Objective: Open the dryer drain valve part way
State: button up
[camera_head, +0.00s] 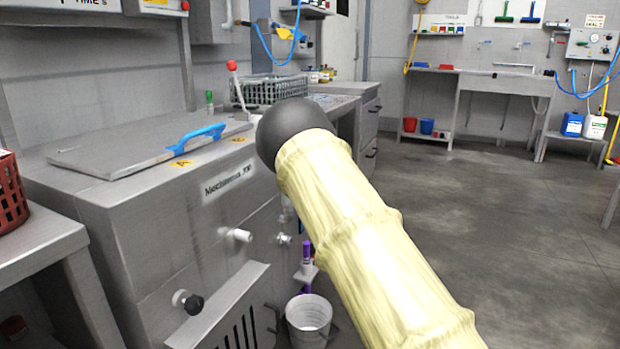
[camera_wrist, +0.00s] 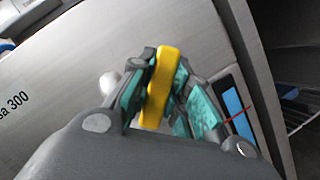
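The machine (camera_head: 130,225) with a blue-handled lid stands at the left in the head view. In the wrist view, a yellow handle (camera_wrist: 162,85), which looks like a valve lever, stands out in front of the machine's grey panel (camera_wrist: 60,70). My gripper (camera_wrist: 166,62) has its two teal-padded fingers closed against both sides of this handle near its far end. The valve body behind the handle is hidden. In the head view my arm hides my gripper and the yellow handle.
A white bucket (camera_head: 308,318) stands on the floor below the machine front. White fittings (camera_head: 238,235) and a black knob (camera_head: 192,304) stick out of the panel. A red crate (camera_head: 10,195) sits at the left. The floor (camera_head: 500,220) at the right is clear.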

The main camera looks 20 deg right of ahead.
jog(key=o, duration=0.5)
jog(key=shift+s+d+f, duration=0.1)
jog(key=shift+d, duration=0.1)
jog(key=shift+a, duration=0.2)
jog(key=v, duration=1.2)
